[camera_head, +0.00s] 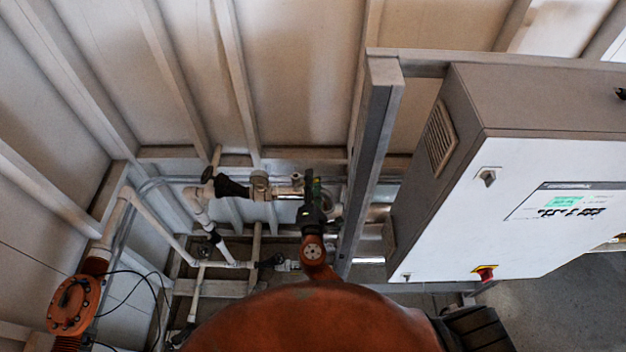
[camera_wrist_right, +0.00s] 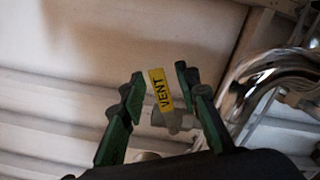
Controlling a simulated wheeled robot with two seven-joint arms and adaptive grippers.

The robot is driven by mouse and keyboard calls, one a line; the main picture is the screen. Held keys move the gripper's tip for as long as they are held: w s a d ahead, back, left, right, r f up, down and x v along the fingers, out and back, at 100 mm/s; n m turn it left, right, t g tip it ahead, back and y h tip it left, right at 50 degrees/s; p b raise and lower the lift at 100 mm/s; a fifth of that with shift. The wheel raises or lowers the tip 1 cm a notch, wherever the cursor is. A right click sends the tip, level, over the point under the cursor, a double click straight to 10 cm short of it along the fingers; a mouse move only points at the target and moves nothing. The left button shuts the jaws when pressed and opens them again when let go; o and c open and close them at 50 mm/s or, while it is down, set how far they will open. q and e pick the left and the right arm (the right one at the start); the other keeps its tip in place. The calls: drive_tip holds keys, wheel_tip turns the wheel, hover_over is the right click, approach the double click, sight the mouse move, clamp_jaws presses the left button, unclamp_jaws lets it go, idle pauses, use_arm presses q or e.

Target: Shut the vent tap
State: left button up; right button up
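The vent tap shows in the right wrist view as a yellow tag (camera_wrist_right: 160,90) with the word VENT, above a pale grey fitting (camera_wrist_right: 174,121). My right gripper (camera_wrist_right: 160,82) has its green-and-black fingers spread, one on each side of the tag in that picture. Small gaps show between the fingers and the tag; I cannot tell the depth between them. In the head view, my right gripper (camera_head: 312,190) is at the pipework left of the grey post and largely covers the tap. My left gripper is not in view.
A grey post (camera_head: 369,165) and a white-fronted control cabinet (camera_head: 530,200) stand right of the gripper. Pipes with a black-handled valve (camera_head: 231,187) are to its left. A shiny curved pipe (camera_wrist_right: 268,75) is close on the right in the wrist view.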

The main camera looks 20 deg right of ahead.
drive_tip(key=shift+c, duration=0.7)
clamp_jaws()
drive_tip(key=shift+a, duration=0.1)
